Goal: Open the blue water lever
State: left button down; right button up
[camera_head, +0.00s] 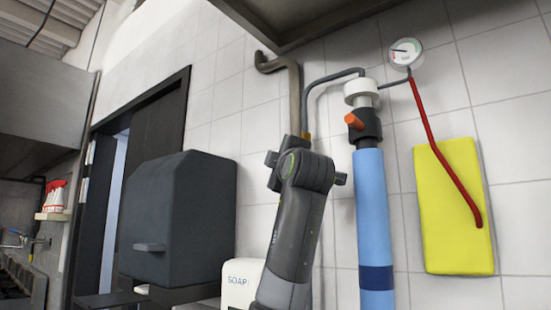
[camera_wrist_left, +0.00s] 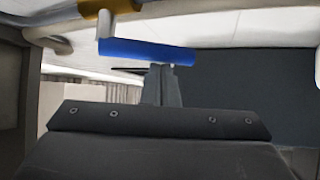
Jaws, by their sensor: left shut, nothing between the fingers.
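The blue lever (camera_wrist_left: 147,51) shows in the left wrist view as a flat bar lying nearly crosswise. It hangs by a pale stem from a brass-coloured valve (camera_wrist_left: 97,8). My left gripper (camera_wrist_left: 163,70) is shut and empty, with its fingertips at the lower edge of the lever in the picture. I cannot tell whether they touch it. In the head view my left arm's wrist stands in front of the brown pipe (camera_head: 293,95) and hides the lever and the fingers. My right gripper is not in view.
A blue filter cylinder (camera_head: 372,215) with an orange knob (camera_head: 354,121) stands close to the right of my arm. A yellow board (camera_head: 452,215) and red hose (camera_head: 437,145) are further right. A dark box (camera_head: 178,215) and soap dispenser (camera_head: 240,283) are left. A hood edge (camera_head: 310,18) hangs above.

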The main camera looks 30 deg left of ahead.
pick_arm(q)
jog(key=shift+d+f+n+g, duration=0.3)
jog(key=shift+d+g, duration=0.1)
jog(key=shift+d, duration=0.55)
dwell(2.1)
